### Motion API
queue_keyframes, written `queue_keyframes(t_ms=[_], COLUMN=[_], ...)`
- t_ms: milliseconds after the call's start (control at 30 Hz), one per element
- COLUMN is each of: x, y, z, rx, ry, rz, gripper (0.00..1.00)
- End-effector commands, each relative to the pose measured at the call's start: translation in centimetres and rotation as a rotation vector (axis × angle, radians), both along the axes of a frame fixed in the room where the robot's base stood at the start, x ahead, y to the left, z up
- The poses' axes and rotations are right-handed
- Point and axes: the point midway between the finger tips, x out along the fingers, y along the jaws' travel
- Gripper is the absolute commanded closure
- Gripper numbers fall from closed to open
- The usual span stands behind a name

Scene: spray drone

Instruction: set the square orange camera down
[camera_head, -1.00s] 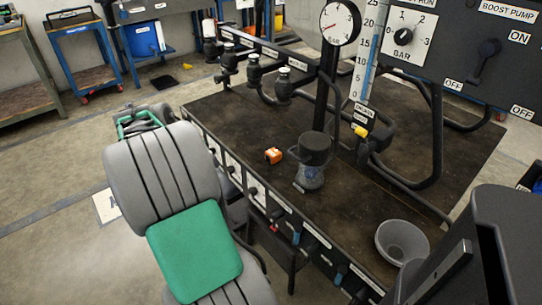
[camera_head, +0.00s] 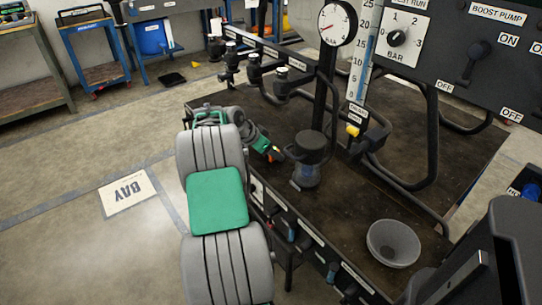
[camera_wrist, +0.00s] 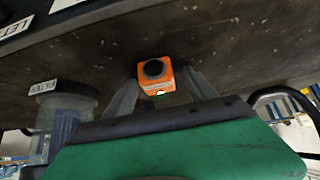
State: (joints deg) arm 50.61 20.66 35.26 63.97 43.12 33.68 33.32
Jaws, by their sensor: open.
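The square orange camera (camera_wrist: 156,75) stands on the dark bench top with its round black lens showing in the wrist view. My gripper (camera_wrist: 163,92) is open, with one finger on each side of the camera; I cannot tell whether either finger touches it. In the head view, my gripper (camera_head: 275,154) is low over the bench beside the clear jar with a black lid (camera_head: 307,172). There the camera (camera_head: 263,146) is mostly hidden by my gripper, with only a little orange showing.
The jar stands close to the right of my gripper. A grey bowl (camera_head: 393,243) sits near the bench's front right. Black valves and pipes (camera_head: 270,80) run along the back, with a gauge (camera_head: 337,23) on a post. The dark bench top (camera_head: 345,205) is bare between jar and bowl.

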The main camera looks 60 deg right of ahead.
Motion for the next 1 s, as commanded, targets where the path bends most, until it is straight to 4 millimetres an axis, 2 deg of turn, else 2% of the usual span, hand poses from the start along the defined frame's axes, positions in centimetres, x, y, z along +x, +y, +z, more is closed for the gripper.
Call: queue_keyframes(t_ms=[67,800,1000], x=[-0.05,-0.10,-0.09], y=[0.00,-0.01,-0.03], z=[0.02,0.04,0.08], rx=[0.000,0.000,0.000], ry=[0.001,0.000,0.000], rz=[-0.001,-0.001,-0.001], gripper=[0.39,0.99,1.00])
